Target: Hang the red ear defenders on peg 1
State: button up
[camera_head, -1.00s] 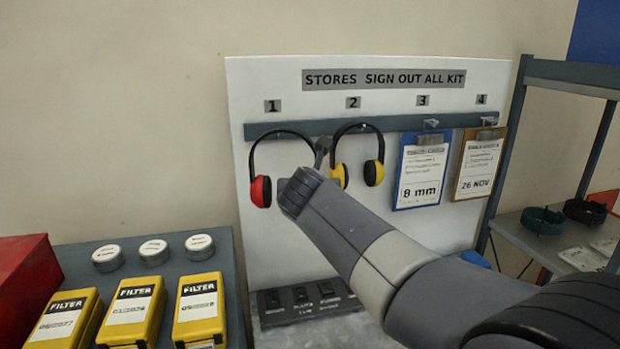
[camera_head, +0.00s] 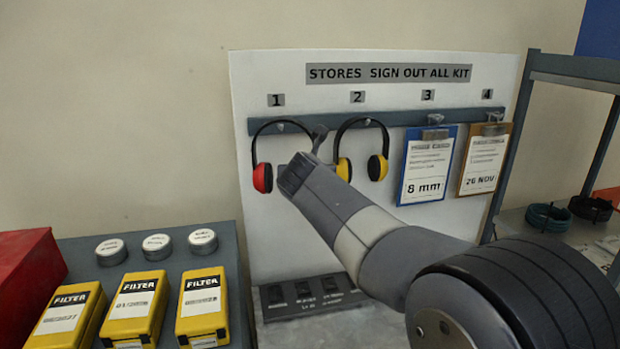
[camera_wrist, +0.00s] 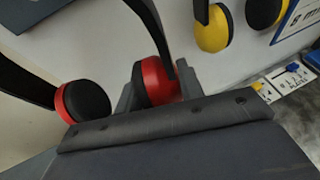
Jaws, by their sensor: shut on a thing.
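The red ear defenders (camera_head: 262,178) have a black band and are at peg 1 (camera_head: 282,126), below the number 1 label. The top of the band passes close above the peg; I cannot tell whether it rests on it. My gripper (camera_head: 318,138) is at their right side and hides the right cup in the head view. In the wrist view my gripper (camera_wrist: 157,86) is shut on one red cup (camera_wrist: 158,82). The other red cup (camera_wrist: 84,101) is free to the left.
Yellow ear defenders (camera_head: 377,167) hang at peg 2, close to the right of my gripper. Blue (camera_head: 425,165) and brown (camera_head: 484,160) clipboards hang at pegs 3 and 4. Yellow filter boxes (camera_head: 136,305) and round tins stand at lower left. A shelf (camera_head: 590,70) is at right.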

jog(key=w, duration=0.1)
jog(key=w+f, duration=0.1)
jog(key=w, duration=0.1)
jog(key=w+a, duration=0.1)
jog(key=shift+w+f+p, duration=0.15)
jog(key=shift+w+p, duration=0.25)
jog(key=shift+f, duration=0.25)
dwell(0.7)
jog(key=o, duration=0.9)
jog(key=shift+w+f, duration=0.1)
jog(key=shift+w, duration=0.15)
jog(key=o, duration=0.3)
jog(key=shift+s, duration=0.15)
jog(key=b+v, duration=0.1)
jog(key=v, duration=0.9)
jog(key=shift+s+r+b, duration=0.2)
jog(key=shift+s+b, duration=0.1)
jog(key=shift+b, duration=0.05)
jog(key=shift+w, duration=0.1)
